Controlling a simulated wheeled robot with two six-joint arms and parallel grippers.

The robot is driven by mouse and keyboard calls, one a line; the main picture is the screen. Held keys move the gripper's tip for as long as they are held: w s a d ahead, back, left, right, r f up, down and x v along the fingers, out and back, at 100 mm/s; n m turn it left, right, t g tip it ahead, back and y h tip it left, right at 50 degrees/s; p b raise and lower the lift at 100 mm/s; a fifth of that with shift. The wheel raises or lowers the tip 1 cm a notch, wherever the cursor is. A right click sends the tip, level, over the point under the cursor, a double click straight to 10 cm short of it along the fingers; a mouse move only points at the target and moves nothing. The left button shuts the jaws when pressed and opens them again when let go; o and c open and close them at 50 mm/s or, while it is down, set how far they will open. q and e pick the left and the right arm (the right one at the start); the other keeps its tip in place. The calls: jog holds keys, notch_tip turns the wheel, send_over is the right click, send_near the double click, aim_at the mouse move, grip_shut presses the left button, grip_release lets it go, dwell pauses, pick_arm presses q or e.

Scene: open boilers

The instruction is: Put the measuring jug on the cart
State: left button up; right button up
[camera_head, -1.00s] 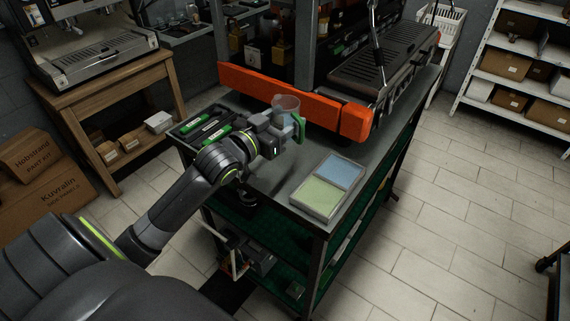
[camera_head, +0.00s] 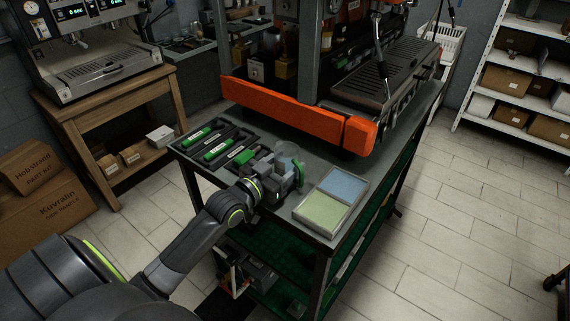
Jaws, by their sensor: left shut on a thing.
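The measuring jug (camera_head: 289,151) is a clear, round vessel; only its upper part shows past my gripper. My left gripper (camera_head: 292,174) is shut on it, low over the grey top of the cart (camera_head: 263,213). I cannot tell whether the jug touches the top. The jug is left of a tray with a green and a blue pad (camera_head: 331,201). It is in front of the orange bar. My right gripper is not in view.
A black tray with green-handled tools (camera_head: 215,150) lies on the cart's left end. The orange bar (camera_head: 290,110) and the boiler machine (camera_head: 385,65) take up the back. A wooden stand (camera_head: 115,120) with an espresso machine is at left.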

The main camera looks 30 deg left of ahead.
pick_arm(q)
jog(key=shift+f, duration=0.15)
jog(key=o, duration=1.1)
jog(key=s, duration=0.3)
jog(key=s+a+p, duration=0.1)
jog(key=s, duration=0.2)
jog(key=s+p, duration=0.1)
jog(key=s, duration=0.3)
jog(key=shift+a+r, duration=0.25)
jog(key=shift+a, duration=0.05)
jog(key=shift+s+a+p, duration=0.1)
jog(key=shift+s+p, duration=0.25)
jog(key=shift+s, duration=0.6)
jog(key=shift+f, duration=0.1)
